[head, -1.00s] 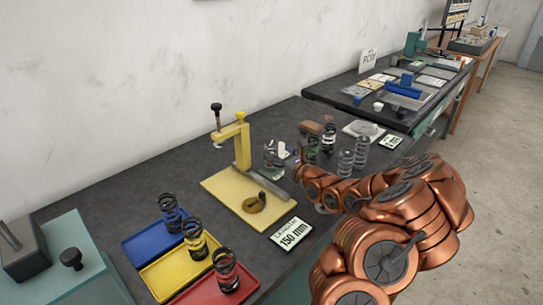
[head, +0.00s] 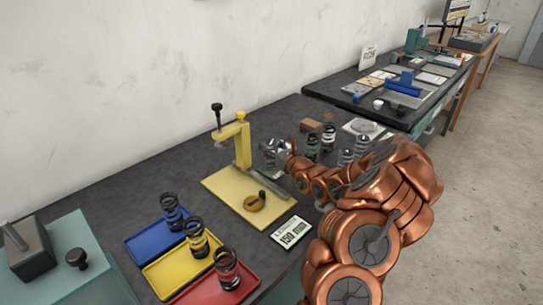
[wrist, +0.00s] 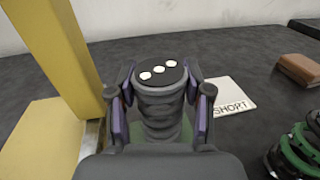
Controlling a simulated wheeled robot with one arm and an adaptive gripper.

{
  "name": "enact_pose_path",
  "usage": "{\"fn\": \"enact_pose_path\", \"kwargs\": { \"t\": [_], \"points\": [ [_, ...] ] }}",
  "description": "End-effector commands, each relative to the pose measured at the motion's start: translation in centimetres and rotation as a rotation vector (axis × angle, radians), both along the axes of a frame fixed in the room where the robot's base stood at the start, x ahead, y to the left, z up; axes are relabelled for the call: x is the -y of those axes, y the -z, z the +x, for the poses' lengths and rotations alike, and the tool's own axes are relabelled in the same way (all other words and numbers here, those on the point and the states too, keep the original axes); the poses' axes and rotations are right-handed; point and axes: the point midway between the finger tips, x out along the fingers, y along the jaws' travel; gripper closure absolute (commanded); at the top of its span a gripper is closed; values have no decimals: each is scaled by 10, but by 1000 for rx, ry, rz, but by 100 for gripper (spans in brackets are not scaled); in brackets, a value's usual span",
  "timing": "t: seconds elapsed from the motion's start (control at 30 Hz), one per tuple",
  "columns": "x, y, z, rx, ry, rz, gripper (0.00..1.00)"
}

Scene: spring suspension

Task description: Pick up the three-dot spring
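The three-dot spring (wrist: 160,105) is a grey coil with a dark cap bearing three white dots. It stands between the two fingers of my gripper (wrist: 160,100) in the wrist view, upright, with a green patch behind its lower coils. The fingers flank it closely on the left and right; I cannot tell whether the pads touch it. In the head view my gripper (head: 274,152) is by the right side of the yellow press, and the spring is hard to make out there.
The yellow press (head: 243,150) stands close left of my gripper. A "SHORT" card (wrist: 232,95) lies to the right. A black-and-green spring (head: 312,146), other springs and a brown block (head: 311,125) stand nearby. Blue, yellow and red trays (head: 150,243) holding springs are at the front left.

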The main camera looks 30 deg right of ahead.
Motion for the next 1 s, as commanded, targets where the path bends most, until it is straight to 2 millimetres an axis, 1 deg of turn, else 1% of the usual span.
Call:
{"fn": "enact_pose_path", "kwargs": {
  "t": [0.03, 0.3, 0.4, 0.73, 1.0],
  "points": [
    [0, 0, 0, 0, 0, 0, 59],
    [0, 0, 0, 0, 0, 0, 88],
    [0, 0, 0, 0, 0, 0, 96],
    [0, -3, 0, 1, 0, -1, 96],
    [-1, -20, 0, 4, -1, 0, 96]
  ]
}}
